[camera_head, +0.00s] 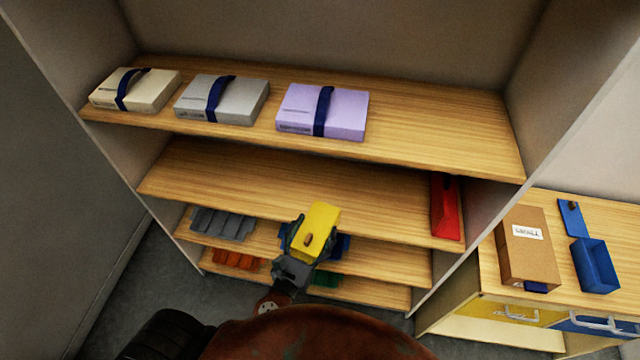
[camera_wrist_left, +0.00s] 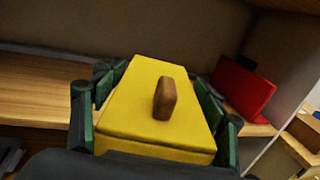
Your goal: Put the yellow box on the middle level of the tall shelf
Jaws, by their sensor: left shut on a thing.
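The yellow box (camera_head: 319,224) has a brown knob on its top. My left gripper (camera_head: 306,240) is shut on it, with a finger on either side, and holds it in front of the tall shelf. The yellow box also fills the middle of the left wrist view (camera_wrist_left: 140,110), between the green-lined fingers. The middle wooden level (camera_head: 270,186) of the tall shelf lies behind it, bare except for a red object at its right end. Whether the box touches any board cannot be told. My right gripper is not in view.
The red object (camera_head: 446,207) stands at the right end of the middle level. Strapped cream, grey and lilac boxes (camera_head: 322,110) lie on the level above. Grey, orange and green items sit lower. A side table at right holds a cardboard box (camera_head: 528,250) and blue bin (camera_head: 594,266).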

